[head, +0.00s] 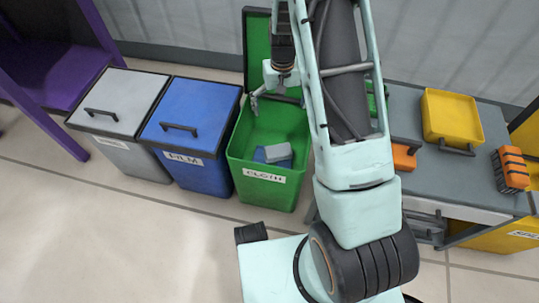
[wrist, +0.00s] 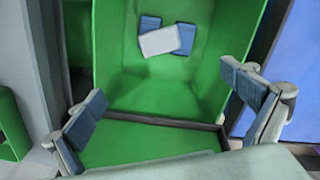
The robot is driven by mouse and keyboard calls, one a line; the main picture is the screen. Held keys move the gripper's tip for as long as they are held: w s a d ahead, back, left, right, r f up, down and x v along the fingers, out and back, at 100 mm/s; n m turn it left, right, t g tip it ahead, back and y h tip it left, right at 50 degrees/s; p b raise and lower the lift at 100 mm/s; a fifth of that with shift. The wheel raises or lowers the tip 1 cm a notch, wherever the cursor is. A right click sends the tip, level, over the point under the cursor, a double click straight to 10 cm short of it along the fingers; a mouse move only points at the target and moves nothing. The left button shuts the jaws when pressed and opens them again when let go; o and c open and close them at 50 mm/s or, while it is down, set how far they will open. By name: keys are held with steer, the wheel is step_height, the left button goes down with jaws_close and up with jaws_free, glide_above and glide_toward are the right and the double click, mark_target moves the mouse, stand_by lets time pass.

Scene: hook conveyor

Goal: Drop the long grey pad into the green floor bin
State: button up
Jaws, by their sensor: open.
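The green floor bin (head: 266,178) stands open with its lid (head: 257,50) raised at the back and a CLOTH label on its front. A light grey pad (head: 279,152) lies inside, on the bin's floor. In the wrist view, the pad (wrist: 160,41) lies across two blue pieces (wrist: 184,38), tilted slightly in the picture. My gripper (head: 272,97) is above the back part of the bin. In the wrist view, my gripper (wrist: 165,88) shows two blue-padded fingers spread wide with nothing between them. The pad is well apart from the fingers.
A closed blue FILM bin (head: 190,120) and a closed grey bin (head: 118,105) stand to the left. A purple shelf (head: 60,75) is far left. The front floor is clear.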

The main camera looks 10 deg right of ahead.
step_height(320, 180, up, 9)
stand_by(0.7)
